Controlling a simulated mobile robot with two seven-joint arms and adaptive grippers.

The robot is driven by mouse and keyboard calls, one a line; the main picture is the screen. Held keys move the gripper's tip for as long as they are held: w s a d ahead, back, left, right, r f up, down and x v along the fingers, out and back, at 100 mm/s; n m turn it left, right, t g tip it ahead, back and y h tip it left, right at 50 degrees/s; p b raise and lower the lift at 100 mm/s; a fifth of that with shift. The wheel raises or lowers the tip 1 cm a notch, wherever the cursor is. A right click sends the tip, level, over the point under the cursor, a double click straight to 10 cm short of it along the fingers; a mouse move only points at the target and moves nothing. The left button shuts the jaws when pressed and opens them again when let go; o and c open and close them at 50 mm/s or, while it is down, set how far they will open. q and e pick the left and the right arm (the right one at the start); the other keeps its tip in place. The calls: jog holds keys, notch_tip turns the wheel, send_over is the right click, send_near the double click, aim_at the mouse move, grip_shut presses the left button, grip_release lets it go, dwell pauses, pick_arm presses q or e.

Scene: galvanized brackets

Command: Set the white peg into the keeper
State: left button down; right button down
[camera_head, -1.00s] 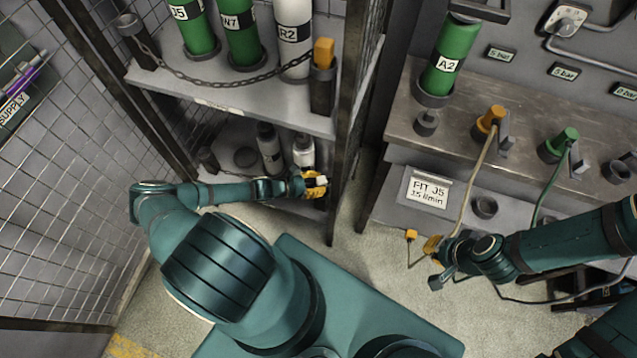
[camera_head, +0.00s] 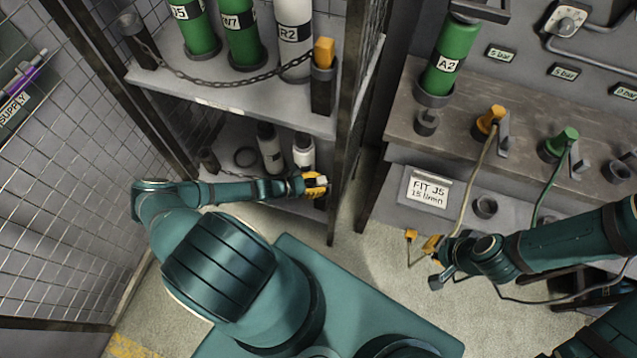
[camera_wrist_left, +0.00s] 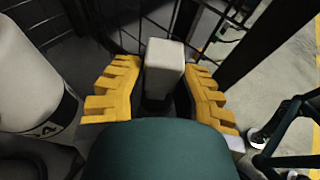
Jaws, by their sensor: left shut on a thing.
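The white peg (camera_wrist_left: 163,65) stands between the yellow fingers of my left gripper (camera_wrist_left: 160,95) in the left wrist view. The left gripper is shut on it. In the head view the left gripper (camera_head: 314,186) is at the right front of the lower shelf, with the peg's pale end (camera_head: 321,181) just showing. A dark part (camera_wrist_left: 158,106) shows under the peg between the fingers; I cannot tell whether the peg is inside the keeper. My right gripper (camera_head: 432,246) is low at the right, below the bench; its finger opening is unclear.
An orange peg (camera_head: 324,52) sits in a dark holder (camera_head: 322,92) on the upper shelf (camera_head: 225,98), with a chain across the cylinders. Small bottles (camera_head: 270,150) stand on the lower shelf behind my left gripper. A cage post (camera_head: 340,200) is close on its right.

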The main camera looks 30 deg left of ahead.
pick_arm(q)
jog(key=shift+f, duration=1.65)
jog(key=c, duration=0.8)
grip_release()
jog(key=shift+o, duration=0.2)
jog(key=v, duration=1.2)
